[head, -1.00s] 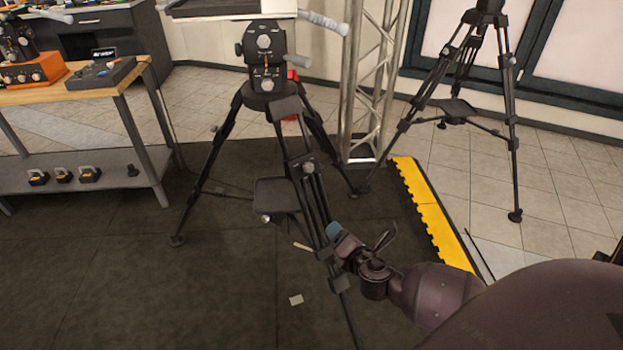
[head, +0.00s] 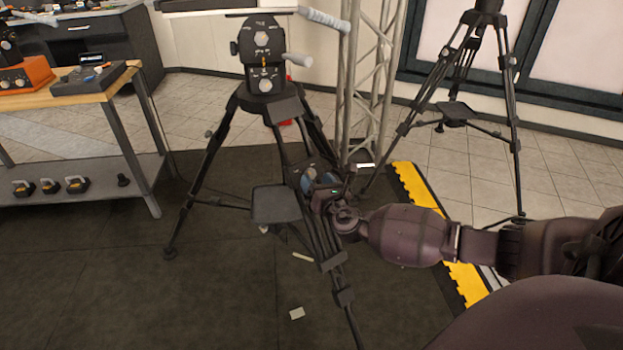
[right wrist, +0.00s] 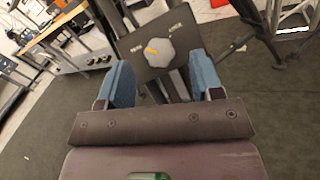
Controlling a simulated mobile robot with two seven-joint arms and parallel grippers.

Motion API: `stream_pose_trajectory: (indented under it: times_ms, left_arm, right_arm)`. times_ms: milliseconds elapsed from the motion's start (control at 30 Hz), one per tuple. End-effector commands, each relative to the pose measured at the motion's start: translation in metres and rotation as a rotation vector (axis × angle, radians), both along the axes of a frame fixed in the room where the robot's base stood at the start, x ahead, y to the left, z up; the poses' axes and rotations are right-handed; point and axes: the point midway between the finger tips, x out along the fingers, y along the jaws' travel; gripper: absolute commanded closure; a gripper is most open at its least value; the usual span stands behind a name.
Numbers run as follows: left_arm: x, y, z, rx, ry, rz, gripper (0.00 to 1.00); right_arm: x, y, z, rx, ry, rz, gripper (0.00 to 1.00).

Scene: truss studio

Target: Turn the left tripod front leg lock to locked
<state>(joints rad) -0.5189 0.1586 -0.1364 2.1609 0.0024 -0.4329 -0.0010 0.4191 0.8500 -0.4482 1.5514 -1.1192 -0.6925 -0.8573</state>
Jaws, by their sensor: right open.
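The left tripod (head: 263,110) stands on the dark mat, its front leg (head: 345,300) reaching toward me. In the right wrist view, the leg lock is a round grey knob (right wrist: 159,53) on a dark plate (right wrist: 170,28). Its orange mark points up and left, toward the left one of two white labels, too small to read surely. My right gripper (head: 312,177) is at the upper front leg. In the right wrist view, its blue-padded fingers (right wrist: 162,68) are open, one each side of the knob, with gaps. The head view hides the knob. My left gripper is out of view.
A dark square plate (head: 277,205) sits beside the front leg. A truss column (head: 366,90) stands behind the tripod, and a second tripod (head: 455,110) at right. A workbench (head: 110,97) is at left. The mat's yellow edge (head: 416,190) runs under my right arm.

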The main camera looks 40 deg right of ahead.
Motion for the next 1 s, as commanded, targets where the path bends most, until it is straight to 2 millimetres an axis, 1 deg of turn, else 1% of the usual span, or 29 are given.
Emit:
stream_pose_trajectory:
  times_ms: [33,100,233,567,600,667,900,1000]
  left_arm:
    - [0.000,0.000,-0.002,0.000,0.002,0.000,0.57]
    - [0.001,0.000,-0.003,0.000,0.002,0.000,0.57]
    - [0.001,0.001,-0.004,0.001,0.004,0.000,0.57]
    - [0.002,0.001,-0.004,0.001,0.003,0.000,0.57]
    - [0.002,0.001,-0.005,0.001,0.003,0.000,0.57]
    - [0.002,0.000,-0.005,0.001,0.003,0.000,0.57]
    - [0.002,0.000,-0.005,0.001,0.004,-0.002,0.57]
    - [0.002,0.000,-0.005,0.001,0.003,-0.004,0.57]
  right_arm:
    - [0.006,-0.002,-0.003,0.000,0.003,0.000,0.40]
    - [0.013,-0.003,-0.003,0.001,0.003,0.002,0.40]
    - [0.020,-0.005,-0.002,0.000,0.002,0.001,0.40]
    - [0.023,-0.005,0.000,0.002,0.000,0.000,0.40]
    - [0.023,-0.005,0.000,0.002,0.000,0.000,0.43]
    - [0.023,-0.005,0.000,0.002,0.000,0.000,0.52]
    - [0.023,-0.005,0.000,0.001,0.001,0.000,0.89]
    - [0.023,-0.005,0.000,0.003,0.001,-0.001,0.89]
